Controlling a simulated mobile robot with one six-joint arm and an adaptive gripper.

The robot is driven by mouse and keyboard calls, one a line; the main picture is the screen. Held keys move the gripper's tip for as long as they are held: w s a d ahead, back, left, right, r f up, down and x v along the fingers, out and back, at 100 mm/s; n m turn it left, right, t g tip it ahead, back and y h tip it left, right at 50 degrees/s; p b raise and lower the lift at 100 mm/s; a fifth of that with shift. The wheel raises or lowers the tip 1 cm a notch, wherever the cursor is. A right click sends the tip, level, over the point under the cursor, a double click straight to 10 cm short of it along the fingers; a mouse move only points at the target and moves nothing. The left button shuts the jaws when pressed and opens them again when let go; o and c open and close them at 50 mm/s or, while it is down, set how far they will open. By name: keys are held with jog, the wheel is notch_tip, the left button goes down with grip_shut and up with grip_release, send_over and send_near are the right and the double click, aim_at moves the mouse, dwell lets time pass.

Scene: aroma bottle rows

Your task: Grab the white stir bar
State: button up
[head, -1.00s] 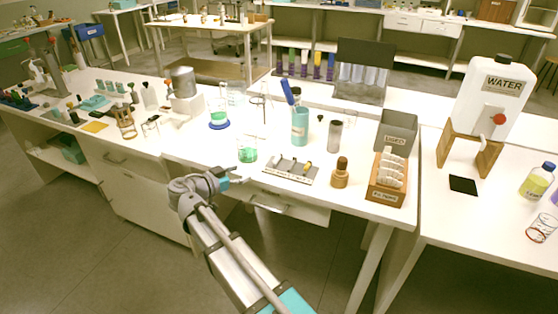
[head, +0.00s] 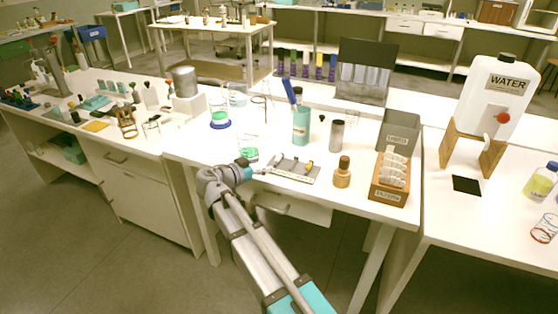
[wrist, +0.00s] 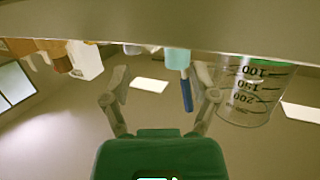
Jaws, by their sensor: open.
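A grey tray (head: 300,177) with a pale labelled front strip lies near the table's front edge and holds a few small pieces, one yellow-orange. I cannot pick out the white stir bar for sure at this size. My gripper (head: 261,167) is just left of the tray, close to table height. In the wrist view, which is upside down, my gripper (wrist: 162,78) is open with nothing between its spread fingers. A small whitish piece (wrist: 152,48) shows at the table edge beyond them; I cannot tell if it is the stir bar.
A beaker with green liquid (head: 249,154) stands close behind my gripper; a graduated beaker (wrist: 252,95) is beside the right finger in the wrist view.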

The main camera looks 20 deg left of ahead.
aim_at(276, 160)
jog(key=shift+w+d, duration=0.15)
jog(key=shift+w, duration=0.15)
jog(key=shift+d+b+x, duration=0.2)
jog(key=shift+b+x, duration=0.25)
jog(key=shift+x, duration=2.2)
jog(key=shift+s, duration=0.1)
grip_shut()
